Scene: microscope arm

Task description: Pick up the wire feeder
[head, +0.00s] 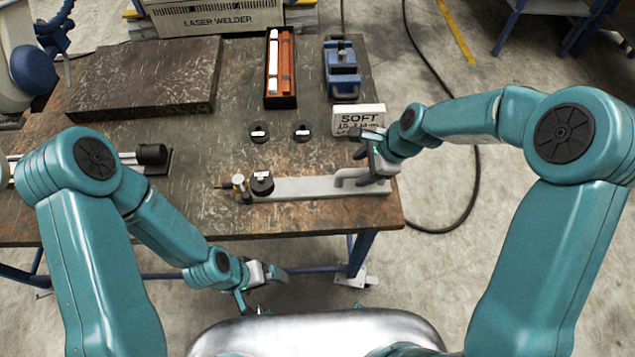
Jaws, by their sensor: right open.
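The wire feeder, as I take it, is a long light-grey bar (308,188) lying near the table's front edge. It has a brass tip and a black knob at its left end and a raised handle at its right end. My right gripper (371,152) is open at the handle end, over or beside the handle. I cannot tell whether its fingers touch or straddle the handle. The gripper partly hides the bar's right end. My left gripper (262,284) is low in front of the table, away from the bar; its jaw opening is unclear.
The worn table (190,218) also holds a dark slab (150,78), a black tray with orange and white pieces (281,65), a blue vise (342,70), a white SOFT box (358,119) and two black discs (259,133). A black cable (474,190) lies on the floor at right.

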